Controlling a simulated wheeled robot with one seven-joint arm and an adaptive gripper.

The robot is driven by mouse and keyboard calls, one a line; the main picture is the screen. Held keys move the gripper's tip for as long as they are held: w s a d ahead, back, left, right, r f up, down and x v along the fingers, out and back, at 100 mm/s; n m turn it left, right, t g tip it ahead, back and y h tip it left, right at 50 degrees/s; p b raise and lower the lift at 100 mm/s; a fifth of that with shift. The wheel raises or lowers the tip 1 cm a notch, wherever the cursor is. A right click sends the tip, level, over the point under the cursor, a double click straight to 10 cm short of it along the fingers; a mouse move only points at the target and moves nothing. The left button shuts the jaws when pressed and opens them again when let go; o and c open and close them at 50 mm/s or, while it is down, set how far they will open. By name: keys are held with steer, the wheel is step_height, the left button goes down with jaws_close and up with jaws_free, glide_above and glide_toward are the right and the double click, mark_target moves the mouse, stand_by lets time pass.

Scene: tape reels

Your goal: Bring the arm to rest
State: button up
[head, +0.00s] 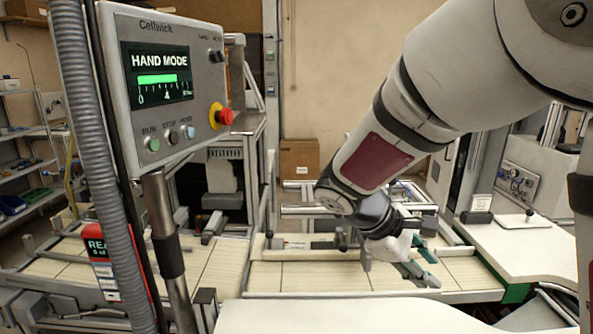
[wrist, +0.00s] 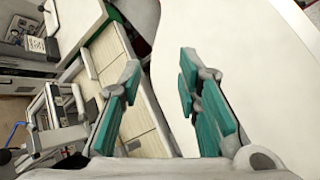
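My gripper (head: 420,262) hangs at the end of my arm, above the slatted conveyor bed in the head view. In the wrist view my gripper (wrist: 160,95) shows its two green-padded fingers spread well apart. Nothing is between them. Below the fingers lie the edge of a white worktop (wrist: 240,50) and the pale conveyor slats (wrist: 112,60). My arm reaches in from the upper right, bent down toward the conveyor. No tape reel can be made out in either view.
A control panel (head: 205,95) reading HAND MODE stands at the left on a post, with a red knob (head: 222,115). A grey ribbed hose (head: 85,150) runs beside it. A white worktop (head: 530,250) lies at the right. A cardboard box (head: 299,158) stands behind.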

steer(key=s+a+r+m+t+y, duration=0.2)
steer(key=s+r+m+y, duration=0.1)
steer(key=s, duration=0.7)
steer(key=s+a+r+m+t+y, duration=0.2)
steer(key=s+r+m+y, duration=0.1)
steer(key=s+m+y, duration=0.2)
steer(key=shift+s+r+m+y, duration=0.4)
steer(key=shift+s+m, duration=0.9)
steer(key=shift+s, duration=1.1)
